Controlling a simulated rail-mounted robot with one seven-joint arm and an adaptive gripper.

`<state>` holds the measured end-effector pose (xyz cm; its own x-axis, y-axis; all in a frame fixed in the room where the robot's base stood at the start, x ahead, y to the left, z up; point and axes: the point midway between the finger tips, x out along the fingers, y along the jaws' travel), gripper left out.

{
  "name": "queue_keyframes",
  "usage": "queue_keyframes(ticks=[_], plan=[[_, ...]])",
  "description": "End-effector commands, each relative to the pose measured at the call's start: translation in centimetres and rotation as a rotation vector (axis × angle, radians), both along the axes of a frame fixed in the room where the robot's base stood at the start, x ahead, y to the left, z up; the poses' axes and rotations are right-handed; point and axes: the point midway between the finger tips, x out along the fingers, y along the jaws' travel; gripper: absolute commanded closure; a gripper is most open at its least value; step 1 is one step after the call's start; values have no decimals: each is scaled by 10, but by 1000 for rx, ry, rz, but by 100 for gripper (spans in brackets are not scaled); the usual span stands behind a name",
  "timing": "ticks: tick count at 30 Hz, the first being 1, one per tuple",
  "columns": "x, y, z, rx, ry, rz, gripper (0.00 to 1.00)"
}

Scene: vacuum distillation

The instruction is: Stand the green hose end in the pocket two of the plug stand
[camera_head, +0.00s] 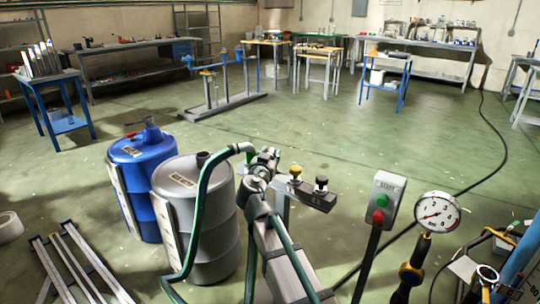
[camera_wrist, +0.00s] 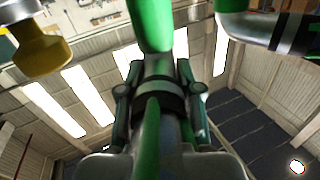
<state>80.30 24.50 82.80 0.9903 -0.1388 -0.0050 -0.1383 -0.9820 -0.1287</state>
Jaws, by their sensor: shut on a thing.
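My gripper (camera_head: 262,165) is raised at the centre of the head view, beside the grey bar (camera_head: 316,201) that looks like the plug stand. The bar carries a yellow-topped plug (camera_head: 295,173) and a black-topped plug (camera_head: 321,185). In the wrist view the jaws (camera_wrist: 160,92) are shut on the green hose end (camera_wrist: 150,25), around its grey, black-banded part. The bar's pockets cannot be made out. A yellow knob (camera_wrist: 35,48) shows at the upper left of the wrist view. The hose end's tip is hard to see in the head view.
A thick green hose (camera_head: 203,195) loops down left of the gripper, past a grey drum (camera_head: 190,225) and a blue drum (camera_head: 143,175). A button box (camera_head: 384,198) and a pressure gauge (camera_head: 437,212) stand at the right. Another hose with a metal fitting (camera_wrist: 258,30) shows in the wrist view.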

Motion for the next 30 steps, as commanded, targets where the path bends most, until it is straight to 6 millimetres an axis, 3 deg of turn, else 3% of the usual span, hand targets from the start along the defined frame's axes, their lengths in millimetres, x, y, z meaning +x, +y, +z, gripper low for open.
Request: queue_keyframes(ticks=[22, 23, 28, 30], plan=[[0, 0, -14, -1, -1, 0, 100], [0, 0, -13, -1, -1, 1, 64], [0, 0, -12, 0, -1, 0, 36], [0, 0, -13, 0, -1, 0, 36]])
